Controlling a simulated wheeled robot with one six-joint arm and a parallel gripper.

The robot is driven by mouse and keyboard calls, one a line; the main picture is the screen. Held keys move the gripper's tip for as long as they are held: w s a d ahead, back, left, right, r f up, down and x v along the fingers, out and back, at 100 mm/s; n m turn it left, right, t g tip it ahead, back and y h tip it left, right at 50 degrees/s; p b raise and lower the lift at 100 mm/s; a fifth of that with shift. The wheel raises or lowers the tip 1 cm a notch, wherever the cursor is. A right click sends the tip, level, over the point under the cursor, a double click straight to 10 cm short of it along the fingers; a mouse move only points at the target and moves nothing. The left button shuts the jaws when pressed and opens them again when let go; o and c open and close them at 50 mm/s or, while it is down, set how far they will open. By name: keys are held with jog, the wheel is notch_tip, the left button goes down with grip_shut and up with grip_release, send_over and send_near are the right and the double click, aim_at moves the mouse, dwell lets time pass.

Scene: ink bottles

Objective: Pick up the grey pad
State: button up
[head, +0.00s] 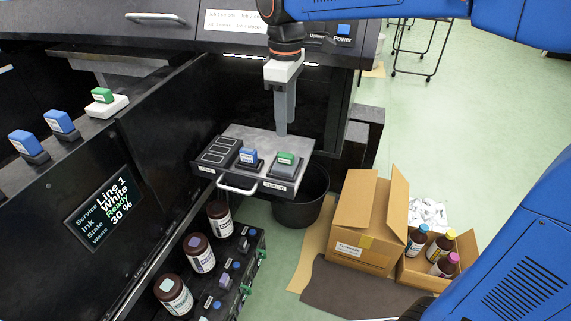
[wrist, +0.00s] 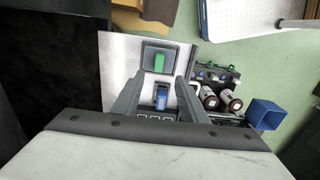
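A drawer tray (head: 240,133) is pulled out in the head view. On it stand a blue-handled dark grey pad (head: 248,164) and, to its right, a green-handled grey pad (head: 284,168). I cannot tell for certain which is the named grey pad. My gripper (head: 281,132) hangs pointing down above and behind the two pads. In the wrist view my gripper (wrist: 163,76) is open and empty. The blue handle (wrist: 162,98) shows between its fingers and the green handle (wrist: 159,62) lies beyond, on a dark grey square.
Three empty slots (head: 219,153) fill the tray's left side. Brown bottles (head: 199,253) stand below on a black rack. More handled pads (head: 60,123) sit on the left ledge. A black bin (head: 306,203), a cardboard box (head: 364,225) and a box of bottles (head: 436,258) stand on the floor.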

aim_at(286, 154)
notch_tip(286, 154, down, 10)
jog(key=shift+w+f, duration=0.1)
dwell(0.5)
grip_shut()
